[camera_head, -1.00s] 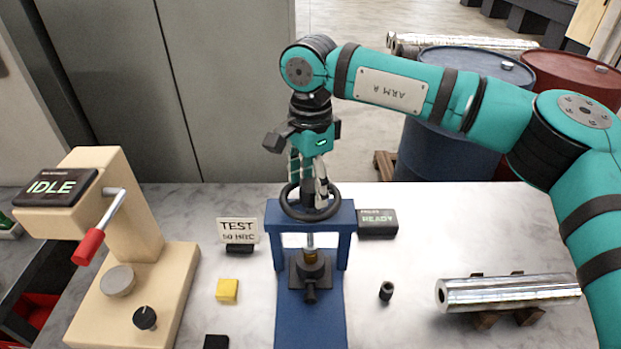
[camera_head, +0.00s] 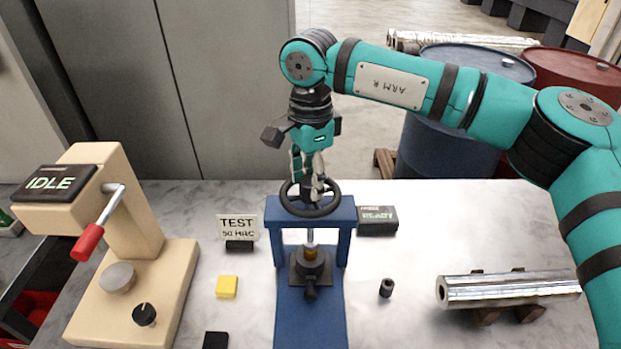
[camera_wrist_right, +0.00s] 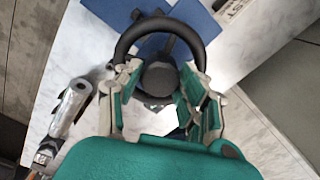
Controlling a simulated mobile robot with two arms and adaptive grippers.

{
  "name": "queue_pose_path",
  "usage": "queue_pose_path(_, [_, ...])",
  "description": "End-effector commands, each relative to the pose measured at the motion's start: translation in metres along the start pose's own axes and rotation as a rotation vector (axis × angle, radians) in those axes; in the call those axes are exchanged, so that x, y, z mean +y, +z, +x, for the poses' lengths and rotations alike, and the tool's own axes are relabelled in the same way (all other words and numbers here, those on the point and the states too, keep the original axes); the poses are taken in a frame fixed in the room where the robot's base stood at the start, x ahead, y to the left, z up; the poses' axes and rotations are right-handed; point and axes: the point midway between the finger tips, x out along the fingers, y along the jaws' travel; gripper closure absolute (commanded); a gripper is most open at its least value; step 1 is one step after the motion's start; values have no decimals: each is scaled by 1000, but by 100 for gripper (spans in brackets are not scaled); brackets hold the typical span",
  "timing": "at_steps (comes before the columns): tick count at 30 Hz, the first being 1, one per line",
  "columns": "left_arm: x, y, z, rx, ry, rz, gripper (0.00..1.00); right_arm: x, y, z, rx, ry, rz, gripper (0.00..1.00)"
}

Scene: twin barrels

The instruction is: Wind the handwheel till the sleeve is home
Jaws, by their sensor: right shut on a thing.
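The black handwheel (camera_head: 332,205) lies flat on top of the blue press frame (camera_head: 344,240). My right gripper (camera_head: 313,190) reaches down onto it from above, and its fingers are shut on the wheel's hub. In the right wrist view the wheel's rim (camera_wrist_right: 193,35) arcs beyond the fingers, and the dark round hub (camera_wrist_right: 159,78) sits between them. Below the wheel a screw with a brass-coloured sleeve (camera_head: 311,249) stands over a dark block (camera_head: 310,268) on the press base. Whether the sleeve is fully seated I cannot tell. My left gripper is not in view.
A beige hardness tester (camera_head: 150,245) with a red-handled lever stands left. A yellow block (camera_head: 227,287), a "TEST 50 HRC" sign (camera_head: 238,228), a small display box (camera_head: 377,220), a small black bush (camera_head: 386,288) and a chrome cylinder (camera_head: 510,291) lie around the press.

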Motion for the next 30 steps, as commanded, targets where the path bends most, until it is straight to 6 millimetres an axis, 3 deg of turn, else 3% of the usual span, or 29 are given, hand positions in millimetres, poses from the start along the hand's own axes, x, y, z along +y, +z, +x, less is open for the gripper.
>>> queue_pose_path(30, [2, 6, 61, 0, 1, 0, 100, -1, -1, 1, 1, -3, 892, 93])
